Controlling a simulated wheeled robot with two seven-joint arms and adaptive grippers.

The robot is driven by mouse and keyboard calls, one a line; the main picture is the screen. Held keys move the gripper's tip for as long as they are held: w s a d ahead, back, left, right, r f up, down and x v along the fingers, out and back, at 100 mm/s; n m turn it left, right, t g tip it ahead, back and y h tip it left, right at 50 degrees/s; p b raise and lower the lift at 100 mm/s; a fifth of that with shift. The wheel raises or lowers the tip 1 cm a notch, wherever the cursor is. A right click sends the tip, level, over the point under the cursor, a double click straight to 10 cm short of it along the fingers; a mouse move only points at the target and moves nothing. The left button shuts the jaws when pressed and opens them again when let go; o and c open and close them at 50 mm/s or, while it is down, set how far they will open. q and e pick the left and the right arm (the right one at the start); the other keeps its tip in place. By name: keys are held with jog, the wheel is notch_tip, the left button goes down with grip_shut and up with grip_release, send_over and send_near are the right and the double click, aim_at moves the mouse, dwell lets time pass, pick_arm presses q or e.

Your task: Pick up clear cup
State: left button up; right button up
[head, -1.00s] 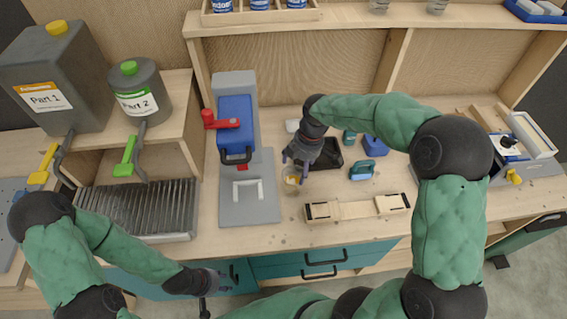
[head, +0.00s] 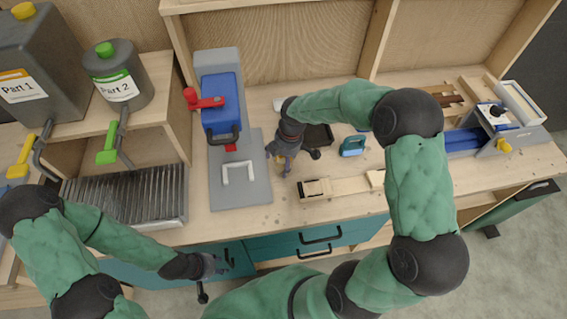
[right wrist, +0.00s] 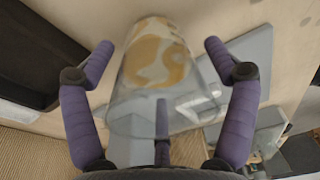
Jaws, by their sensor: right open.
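The clear cup (right wrist: 155,85) shows large in the right wrist view, see-through, with a yellowish-brown patch at its far end. It lies between the spread purple fingers of my right gripper (right wrist: 160,65), with gaps visible beside it. In the head view my right gripper (head: 281,163) is low over the bench, just right of the grey press base, and hides most or all of the cup. My left gripper (head: 212,265) hangs in front of the drawers at lower left, small and dark; its fingers are unclear.
A blue press with a red handle (head: 222,108) stands left of my right gripper. A black tray (head: 320,136) and a teal clamp-like item (head: 353,146) lie to its right. A wooden form (head: 335,187) lies near the front edge. Part 1 (head: 30,60) and Part 2 (head: 118,78) containers stand far left.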

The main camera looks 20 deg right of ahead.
jog(key=shift+w+f, duration=0.1)
jog(key=shift+f, duration=0.55)
jog(key=shift+r, duration=0.1)
jog(key=shift+c, duration=0.3)
jog(key=c, duration=0.8)
jog(key=shift+a, duration=0.1)
